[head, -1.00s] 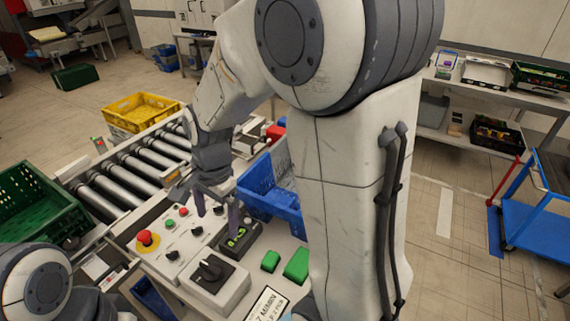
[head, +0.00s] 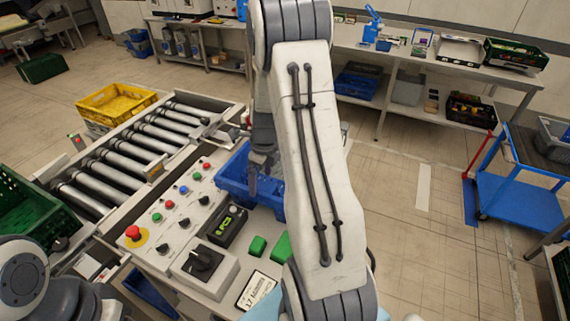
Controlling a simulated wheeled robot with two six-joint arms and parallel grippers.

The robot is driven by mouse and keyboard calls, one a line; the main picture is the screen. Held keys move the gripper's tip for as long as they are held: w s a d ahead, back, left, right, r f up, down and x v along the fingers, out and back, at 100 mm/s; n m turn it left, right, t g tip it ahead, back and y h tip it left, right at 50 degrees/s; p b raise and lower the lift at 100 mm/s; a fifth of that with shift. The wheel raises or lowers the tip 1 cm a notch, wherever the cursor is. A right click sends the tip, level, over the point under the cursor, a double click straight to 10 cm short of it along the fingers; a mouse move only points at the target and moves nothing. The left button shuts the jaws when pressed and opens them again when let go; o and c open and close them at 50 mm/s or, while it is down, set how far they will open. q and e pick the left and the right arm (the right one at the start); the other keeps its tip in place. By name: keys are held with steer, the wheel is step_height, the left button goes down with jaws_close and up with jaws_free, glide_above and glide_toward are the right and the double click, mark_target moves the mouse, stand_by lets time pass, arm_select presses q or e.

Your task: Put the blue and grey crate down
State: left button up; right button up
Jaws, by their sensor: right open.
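A blue crate (head: 233,181) with a greyish inside stands just beyond the button panel, right of the roller conveyor. My right arm covers much of it, so I cannot tell what supports it. My right gripper (head: 254,184) points down at the crate, its fingers in front of or over the crate's opening. It is open; I cannot tell whether it touches the crate wall. My left arm shows only at the bottom left corner, and its gripper is out of view.
The control panel (head: 170,222) with several buttons and knobs lies in front. The roller conveyor (head: 130,150) runs beside it, with a yellow crate (head: 90,104) beyond and a green crate (head: 25,222) at left. A blue trolley (head: 520,205) stands at right, past open floor.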

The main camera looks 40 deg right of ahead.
mark_target(261, 187)
steer(key=f, duration=0.2)
steer(key=f+p, duration=0.1)
steer(key=shift+s+a+f, duration=0.2)
steer(key=shift+f, duration=0.2)
steer(key=shift+w+f, duration=0.1)
steer(key=shift+f, duration=0.35)
steer(key=shift+w+r, duration=0.1)
jaws_close()
